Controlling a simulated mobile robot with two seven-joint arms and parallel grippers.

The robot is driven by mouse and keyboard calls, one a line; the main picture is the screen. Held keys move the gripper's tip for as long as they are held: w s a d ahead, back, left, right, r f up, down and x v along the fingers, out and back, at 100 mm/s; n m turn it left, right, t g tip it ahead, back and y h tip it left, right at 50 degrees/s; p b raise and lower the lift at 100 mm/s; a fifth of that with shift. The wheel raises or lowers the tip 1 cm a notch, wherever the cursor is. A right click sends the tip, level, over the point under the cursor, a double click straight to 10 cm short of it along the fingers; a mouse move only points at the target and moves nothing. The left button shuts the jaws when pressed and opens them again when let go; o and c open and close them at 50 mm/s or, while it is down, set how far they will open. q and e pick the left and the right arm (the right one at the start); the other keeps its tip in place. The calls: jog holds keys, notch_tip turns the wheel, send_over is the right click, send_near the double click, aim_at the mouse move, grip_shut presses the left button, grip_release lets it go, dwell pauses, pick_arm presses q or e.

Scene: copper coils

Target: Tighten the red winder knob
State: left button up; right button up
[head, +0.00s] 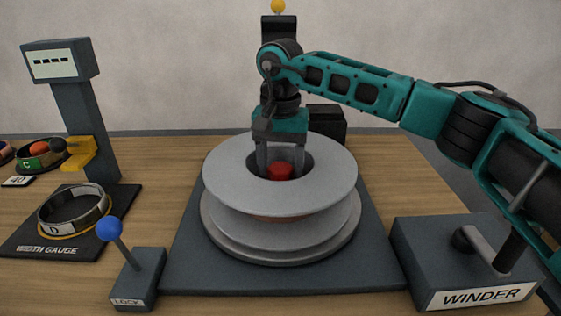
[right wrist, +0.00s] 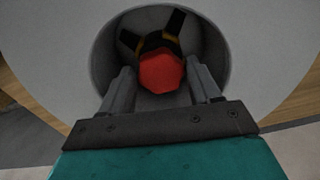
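The red winder knob (head: 279,172) sits in the central hole of a grey spool (head: 225,195) on the winder base. In the right wrist view the red knob (right wrist: 161,73) lies inside the round opening, ahead of dark arms with yellow marks. My right gripper (head: 279,165) points down into the hole from above. Its two fingers are spread, one on each side of the knob, and in the right wrist view gaps show between the fingers (right wrist: 163,85) and the knob. My left gripper is in neither view.
A winder box (head: 425,245) with a crank stands at the right. A lock lever with a blue ball (head: 109,229) is at front left. A width gauge (head: 45,248) holding a ring marked D and a display post (head: 85,120) stand farther left.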

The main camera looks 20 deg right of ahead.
jog(key=c, duration=0.7)
